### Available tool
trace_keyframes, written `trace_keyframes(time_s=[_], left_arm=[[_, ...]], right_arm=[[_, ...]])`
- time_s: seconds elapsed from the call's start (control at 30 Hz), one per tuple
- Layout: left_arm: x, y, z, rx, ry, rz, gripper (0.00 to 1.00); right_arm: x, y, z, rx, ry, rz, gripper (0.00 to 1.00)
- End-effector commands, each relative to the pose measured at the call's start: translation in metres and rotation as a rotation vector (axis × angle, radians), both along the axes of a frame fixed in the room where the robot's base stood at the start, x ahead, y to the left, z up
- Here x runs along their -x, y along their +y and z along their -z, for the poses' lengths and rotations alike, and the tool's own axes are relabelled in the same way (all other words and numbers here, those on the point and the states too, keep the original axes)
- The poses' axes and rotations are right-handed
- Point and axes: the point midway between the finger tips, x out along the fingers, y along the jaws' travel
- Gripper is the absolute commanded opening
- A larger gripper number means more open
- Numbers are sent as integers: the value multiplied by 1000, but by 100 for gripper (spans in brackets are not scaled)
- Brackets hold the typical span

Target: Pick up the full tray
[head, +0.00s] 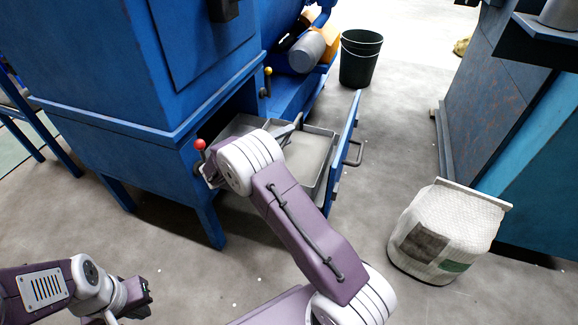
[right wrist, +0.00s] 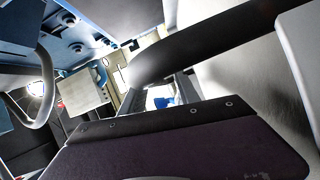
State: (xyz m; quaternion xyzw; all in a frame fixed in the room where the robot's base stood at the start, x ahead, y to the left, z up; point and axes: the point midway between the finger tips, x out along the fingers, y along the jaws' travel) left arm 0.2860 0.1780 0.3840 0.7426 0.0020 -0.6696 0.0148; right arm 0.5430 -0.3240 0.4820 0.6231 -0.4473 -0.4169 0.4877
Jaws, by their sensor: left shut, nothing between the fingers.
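A grey metal tray (head: 322,182) sits in the low opening of the blue machine (head: 160,125). Pale grey material shows inside it, and a grey bar crosses it. My right arm reaches over the tray's near left part and hides some of it. My right gripper is largely hidden behind its wrist in the head view. In the right wrist view, dark parts of the right gripper (right wrist: 205,50) fill much of the picture, and I cannot tell what lies between the fingers. My left gripper (head: 143,298) is shut and empty, low at the left, well away from the tray.
A blue door (head: 346,150) with a handle stands open right of the tray. A red-knobbed lever (head: 200,146) is by the machine's corner. A white sack (head: 447,230) stands on the floor at right, and a dark green bucket (head: 359,57) behind. Floor between is clear.

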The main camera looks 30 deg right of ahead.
Motion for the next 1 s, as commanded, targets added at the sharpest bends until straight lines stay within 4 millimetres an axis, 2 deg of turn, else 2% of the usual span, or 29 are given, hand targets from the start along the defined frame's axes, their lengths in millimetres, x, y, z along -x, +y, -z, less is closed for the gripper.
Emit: trace_keyframes(time_s=[0.03, 0.07, 0.33, 0.37, 0.4, 0.5, 1.0], left_arm=[[0, 0, 11, 0, 0, 0, 0], [0, 0, 12, 0, 0, 0, 0], [0, 0, 11, 0, 0, 0, 0], [0, 0, 11, 0, 0, 0, 0], [0, 0, 11, 0, 0, 0, 0], [0, 0, 11, 0, 0, 0, 0], [0, 0, 11, 0, 0, 0, 0]], right_arm=[[-2, -8, 6, -1, -2, 3, 38], [-3, -12, 6, -2, -1, 2, 38], [-5, -18, 1, 0, 1, -1, 38], [-5, -18, 1, -1, 1, -1, 35], [-5, -18, 1, -1, 1, -1, 24], [-5, -18, 1, -1, 1, -1, 0], [-5, -17, 2, -1, 0, 0, 0]])
